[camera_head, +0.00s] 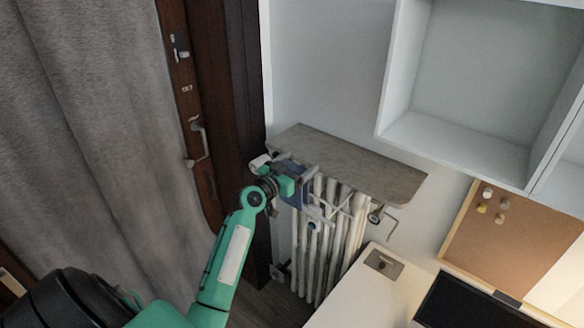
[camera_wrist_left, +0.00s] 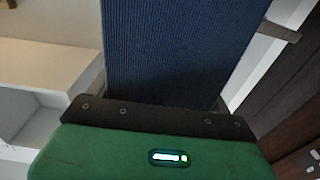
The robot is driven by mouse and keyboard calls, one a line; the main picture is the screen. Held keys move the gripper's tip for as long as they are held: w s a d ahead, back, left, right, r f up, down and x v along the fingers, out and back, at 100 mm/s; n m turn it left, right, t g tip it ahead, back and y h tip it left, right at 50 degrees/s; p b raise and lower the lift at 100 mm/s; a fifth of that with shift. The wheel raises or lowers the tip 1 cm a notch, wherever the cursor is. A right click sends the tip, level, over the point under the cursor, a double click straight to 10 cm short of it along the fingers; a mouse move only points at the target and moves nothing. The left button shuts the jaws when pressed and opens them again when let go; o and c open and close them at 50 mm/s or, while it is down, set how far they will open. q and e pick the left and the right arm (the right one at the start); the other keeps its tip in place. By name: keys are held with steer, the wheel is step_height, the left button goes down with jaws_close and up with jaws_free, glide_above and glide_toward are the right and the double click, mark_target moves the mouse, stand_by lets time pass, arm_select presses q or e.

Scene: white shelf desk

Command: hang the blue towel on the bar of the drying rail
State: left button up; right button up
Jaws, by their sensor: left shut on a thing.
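In the left wrist view the ribbed blue towel (camera_wrist_left: 180,50) fills the middle and hides the fingertips. The drying rail (camera_head: 342,209) shows as thin pale metal in front of the radiator, just right of the towel, partly hidden by the gripper. I cannot tell whether the towel touches its bar. My right gripper is not in view.
The white radiator (camera_head: 325,250) stands under a stone shelf (camera_head: 350,164) close above the gripper. A dark wooden door frame (camera_head: 238,90) is close on the left. A white desk (camera_head: 365,297) with a dark screen (camera_head: 470,305) is at the lower right.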

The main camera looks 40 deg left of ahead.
arm_select(q)
steer(key=shift+w+d+r, duration=0.1)
steer(key=shift+w, duration=1.15)
step_height(320, 180, down, 15)
steer(key=b, duration=1.4)
steer(key=shift+r, duration=0.15)
